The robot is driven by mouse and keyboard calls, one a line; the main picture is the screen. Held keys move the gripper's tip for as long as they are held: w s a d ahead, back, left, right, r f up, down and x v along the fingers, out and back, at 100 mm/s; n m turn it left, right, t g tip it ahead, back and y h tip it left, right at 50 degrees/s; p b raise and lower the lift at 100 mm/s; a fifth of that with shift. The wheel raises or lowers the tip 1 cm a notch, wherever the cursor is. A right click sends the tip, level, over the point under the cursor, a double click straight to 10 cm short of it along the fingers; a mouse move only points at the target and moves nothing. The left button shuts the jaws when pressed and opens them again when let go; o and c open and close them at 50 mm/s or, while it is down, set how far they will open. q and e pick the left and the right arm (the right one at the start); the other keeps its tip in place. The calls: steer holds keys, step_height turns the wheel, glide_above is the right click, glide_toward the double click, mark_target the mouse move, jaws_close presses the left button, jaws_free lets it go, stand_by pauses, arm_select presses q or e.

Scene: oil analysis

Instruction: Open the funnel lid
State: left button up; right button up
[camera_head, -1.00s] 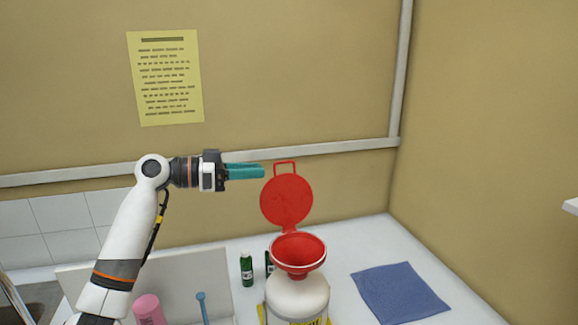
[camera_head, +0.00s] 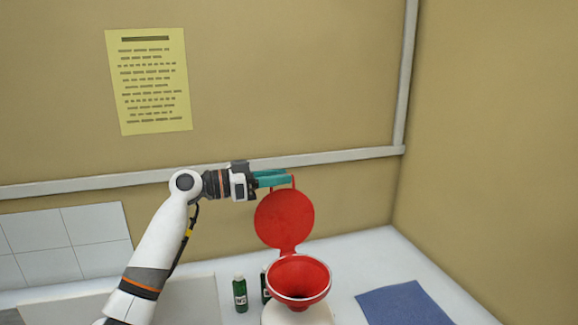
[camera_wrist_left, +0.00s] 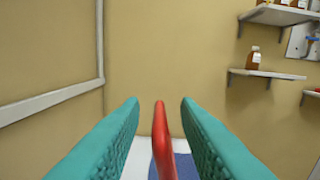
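The red funnel (camera_head: 298,278) sits on top of a white container (camera_head: 296,316). Its round red lid (camera_head: 284,219) stands upright, open, behind the funnel mouth, with a loop handle at its top. My left gripper (camera_head: 290,178) is at the handle, its teal fingers pointing right. In the left wrist view the two teal fingers (camera_wrist_left: 160,105) are apart, with the red handle (camera_wrist_left: 160,140) between them and gaps on both sides. The handle is partly hidden by the fingers in the head view. My right gripper is not in view.
Green bottles (camera_head: 240,294) stand left of the funnel. A blue cloth (camera_head: 404,303) lies on the white counter to the right. The wall is close behind. In the left wrist view, shelves (camera_wrist_left: 268,74) with brown bottles hang on the right.

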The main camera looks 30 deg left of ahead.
arm_select(q)
steer(key=shift+p+x, duration=0.35)
steer(key=shift+x, duration=0.8)
steer(key=shift+w+d, duration=0.25)
steer(key=shift+a, duration=0.1)
steer(key=c, duration=0.3)
jaws_close()
